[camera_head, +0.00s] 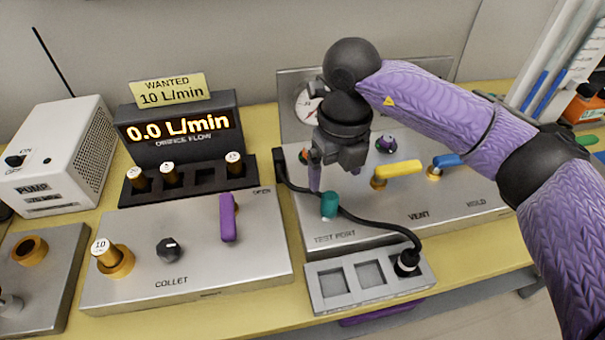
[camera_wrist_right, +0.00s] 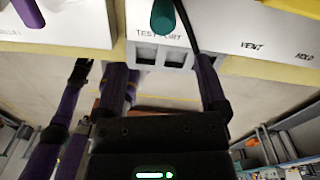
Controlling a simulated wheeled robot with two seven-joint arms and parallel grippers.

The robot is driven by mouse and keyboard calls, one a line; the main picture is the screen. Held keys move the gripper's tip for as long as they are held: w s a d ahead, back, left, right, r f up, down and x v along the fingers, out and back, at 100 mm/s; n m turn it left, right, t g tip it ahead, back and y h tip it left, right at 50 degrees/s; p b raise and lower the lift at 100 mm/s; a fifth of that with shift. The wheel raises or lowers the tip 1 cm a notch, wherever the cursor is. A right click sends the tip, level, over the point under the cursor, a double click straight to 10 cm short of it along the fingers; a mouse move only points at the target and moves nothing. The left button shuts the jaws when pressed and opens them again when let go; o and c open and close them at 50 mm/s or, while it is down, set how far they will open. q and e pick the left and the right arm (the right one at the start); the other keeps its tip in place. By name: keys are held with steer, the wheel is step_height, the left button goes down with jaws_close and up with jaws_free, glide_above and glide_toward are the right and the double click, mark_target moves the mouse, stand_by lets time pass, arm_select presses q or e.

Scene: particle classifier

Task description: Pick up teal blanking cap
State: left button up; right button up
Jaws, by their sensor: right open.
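The teal blanking cap (camera_head: 329,205) stands upright on the metal panel (camera_head: 347,237), just behind the TEST PORT label. Its rounded body also shows at the top of the right wrist view (camera_wrist_right: 163,17). My right gripper (camera_head: 324,181) is just above and behind the cap in the head view, pointing down. Its two fingers are apart in the right wrist view (camera_wrist_right: 166,75), with nothing held between them. The cap appears beyond the fingertips, roughly in line with the gap. My left gripper is not clearly in view.
A black cable (camera_head: 380,226) runs close beside the cap to a plug in the small tray with square recesses (camera_head: 320,305). The yellow lever (camera_head: 400,168), blue lever (camera_head: 449,160) and a gauge (camera_head: 305,105) are near. The collet panel (camera_head: 130,290) lies left.

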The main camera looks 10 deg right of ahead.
mark_target(332, 197)
steer(key=shift+w+d+f, duration=0.1)
steer(key=shift+w+d, duration=0.05)
steer(key=shift+w, duration=0.15)
step_height(332, 197, down, 9)
steer(key=b, duration=0.3)
steer(key=shift+f, duration=0.35)
steer(key=shift+r, duration=0.15)
steer(key=shift+c, duration=0.3)
arm_select(q)
steer(key=shift+g, duration=0.3)
steer(key=f, duration=0.1)
steer(key=s+a+f, duration=0.1)
steer(key=s+f, duration=0.1)
steer(key=shift+a, duration=0.35)
arm_select(e)
jaws_close()
